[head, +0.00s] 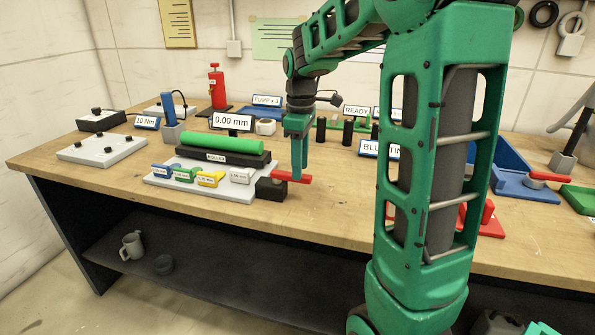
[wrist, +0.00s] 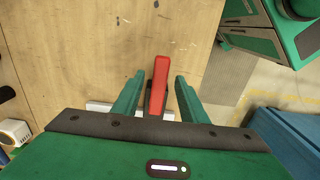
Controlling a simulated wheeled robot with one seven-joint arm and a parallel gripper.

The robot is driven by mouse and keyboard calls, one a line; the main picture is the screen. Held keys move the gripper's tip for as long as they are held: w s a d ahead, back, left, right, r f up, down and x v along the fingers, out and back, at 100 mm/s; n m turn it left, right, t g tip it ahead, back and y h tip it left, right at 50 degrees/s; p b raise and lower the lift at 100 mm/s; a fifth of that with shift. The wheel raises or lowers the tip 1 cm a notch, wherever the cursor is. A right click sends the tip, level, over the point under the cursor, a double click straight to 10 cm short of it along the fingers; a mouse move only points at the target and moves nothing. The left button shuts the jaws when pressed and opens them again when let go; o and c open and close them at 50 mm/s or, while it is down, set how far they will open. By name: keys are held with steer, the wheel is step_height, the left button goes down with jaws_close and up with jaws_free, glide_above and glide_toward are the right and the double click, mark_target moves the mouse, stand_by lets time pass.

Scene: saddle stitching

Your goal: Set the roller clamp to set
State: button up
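The roller clamp's red lever (head: 291,177) sticks out to the right from a black block (head: 270,188) at the right end of the roller unit's grey base (head: 215,190). In the wrist view the red lever (wrist: 158,82) lies between my two fingers with a gap on each side. My gripper (head: 299,170) points down at the lever and is open; it also shows in the wrist view (wrist: 159,85). The green roller (head: 222,142) lies on the black bed labelled ROLLER. Its display reads 0.00 mm. Any clamp position markings cannot be made out.
Blue, green, yellow and white labelled gauges (head: 210,178) stand on the roller base, left of the lever. Black posts (head: 347,132) stand behind my gripper near the READY sign. A grey plate with knobs (head: 102,148) lies at left. The wooden tabletop (head: 325,215) in front is clear.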

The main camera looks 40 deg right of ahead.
steer(key=shift+f, duration=1.05)
jaws_close()
